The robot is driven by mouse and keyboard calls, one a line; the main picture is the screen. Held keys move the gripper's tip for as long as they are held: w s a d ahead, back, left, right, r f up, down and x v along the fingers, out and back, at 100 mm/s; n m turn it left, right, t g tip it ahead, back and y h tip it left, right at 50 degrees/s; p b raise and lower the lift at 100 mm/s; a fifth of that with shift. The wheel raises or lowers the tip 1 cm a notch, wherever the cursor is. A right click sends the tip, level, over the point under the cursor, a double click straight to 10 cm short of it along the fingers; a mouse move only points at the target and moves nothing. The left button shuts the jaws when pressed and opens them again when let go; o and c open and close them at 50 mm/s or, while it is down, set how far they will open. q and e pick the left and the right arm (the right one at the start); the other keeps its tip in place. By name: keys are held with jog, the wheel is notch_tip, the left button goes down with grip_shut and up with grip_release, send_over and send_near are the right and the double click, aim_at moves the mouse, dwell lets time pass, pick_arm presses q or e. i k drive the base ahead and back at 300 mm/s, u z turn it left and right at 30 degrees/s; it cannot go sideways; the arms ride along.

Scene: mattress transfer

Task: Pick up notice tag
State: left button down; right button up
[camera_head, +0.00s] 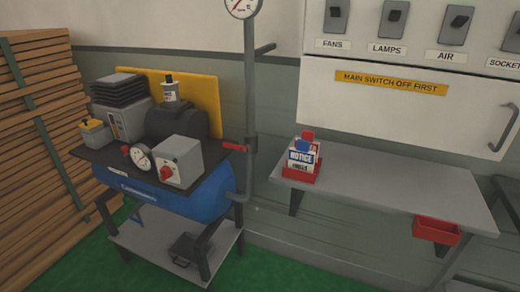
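The notice tag (300,159) is a small white card with a blue band reading "NOTICE". It stands in a small red holder (302,176) on the left end of the grey shelf (400,187). Red and blue tops of what may be other tags show just behind it, and I cannot tell how many there are. Neither of my grippers shows in the head view.
A blue compressor (165,193) with a gauge and grey switch box stands on the left, beside stacked planks (30,130). A vertical pipe (249,100) with a red valve handle (234,147) rises left of the shelf. A red bin (437,230) hangs at the shelf's front right. The shelf's middle is clear.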

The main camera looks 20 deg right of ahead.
aim_at(300, 158)
jog(key=z, duration=0.2)
jog(key=i, duration=1.05)
jog(key=z, duration=0.6)
